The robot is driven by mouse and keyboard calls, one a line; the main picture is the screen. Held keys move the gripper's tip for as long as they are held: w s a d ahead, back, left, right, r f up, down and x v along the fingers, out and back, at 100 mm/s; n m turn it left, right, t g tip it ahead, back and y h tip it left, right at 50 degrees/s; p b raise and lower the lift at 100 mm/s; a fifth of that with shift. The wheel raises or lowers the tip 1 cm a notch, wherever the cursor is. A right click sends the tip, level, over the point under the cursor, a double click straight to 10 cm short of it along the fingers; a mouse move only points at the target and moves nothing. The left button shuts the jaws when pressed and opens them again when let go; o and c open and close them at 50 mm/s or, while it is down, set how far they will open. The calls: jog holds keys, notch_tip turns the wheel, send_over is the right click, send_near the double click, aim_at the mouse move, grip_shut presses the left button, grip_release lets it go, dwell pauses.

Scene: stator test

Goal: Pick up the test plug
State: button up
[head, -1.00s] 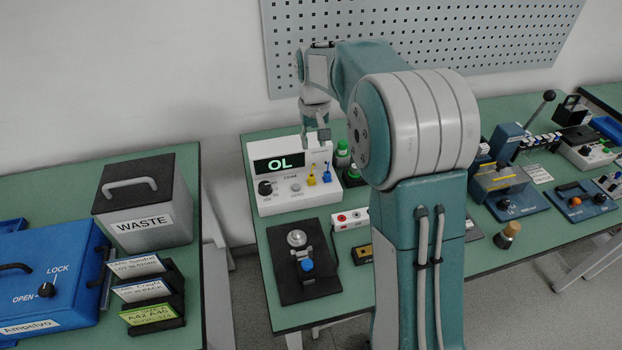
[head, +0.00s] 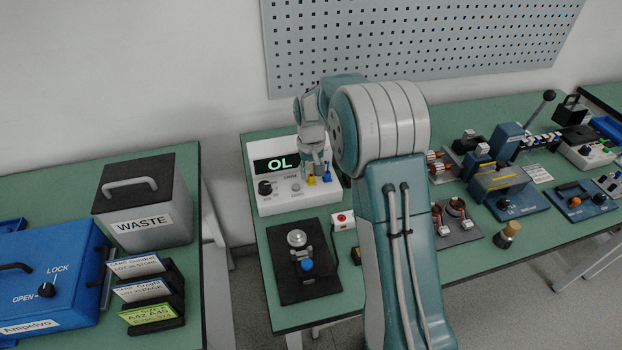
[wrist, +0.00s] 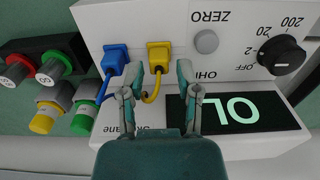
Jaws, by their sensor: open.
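A white ohmmeter (head: 292,205) with a lit "OL" display stands at the back left of the middle bench. A yellow plug (wrist: 158,54) and a blue plug (wrist: 114,60) sit side by side in its face, each with a cable of its colour. The yellow plug (head: 311,181) and the blue plug (head: 327,177) also show in the head view. My gripper (wrist: 156,84) is open and empty. In the wrist view, the yellow plug lies just beyond the gap between its fingers, and the blue plug is beside the left finger. Which plug is the test plug is not marked.
The meter has a dial (wrist: 281,55) and a zero button (wrist: 205,42). Red and green capped terminals (wrist: 52,66) stand beside the blue plug. A black fixture plate (head: 322,285) with a blue knob lies in front of the meter. My arm hides part of the bench.

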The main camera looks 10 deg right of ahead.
jog(key=shift+f, duration=0.8)
grip_shut()
jog(key=shift+r, duration=0.15)
jog(key=shift+r, duration=0.35)
notch_tip(320, 180, up, 2)
jog(key=shift+r, duration=0.1)
jog(key=s+r, duration=1)
jog(key=s, duration=0.4)
